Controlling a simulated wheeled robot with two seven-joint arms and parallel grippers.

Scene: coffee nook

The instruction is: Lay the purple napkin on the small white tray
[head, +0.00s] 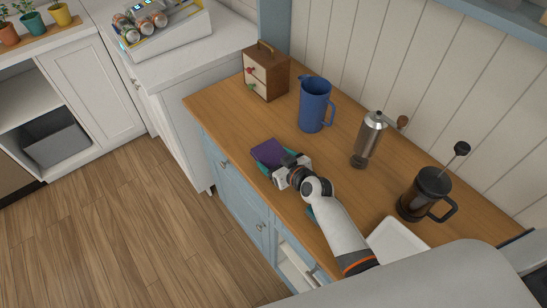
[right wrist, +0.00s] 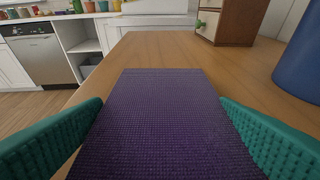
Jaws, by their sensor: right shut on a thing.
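The purple napkin (head: 268,150) is a flat, folded textured piece over the wooden counter, near its front edge. My right gripper (head: 272,160) has its teal fingers on both sides of the napkin and is shut on it. In the right wrist view the napkin (right wrist: 165,120) fills the space between the fingertips (right wrist: 160,135). I cannot tell whether it touches the counter. The small white tray (head: 398,243) lies nearer me on the counter, right of my right arm, and is partly hidden by my body. My left gripper is not in view.
On the wooden counter (head: 345,172) stand a small drawer box (head: 266,75), a blue pitcher (head: 313,104), a grinder with a crank (head: 368,140) and a French press (head: 424,195). The French press is close behind the tray. A bit of teal-blue (head: 311,212) shows beside my right arm.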

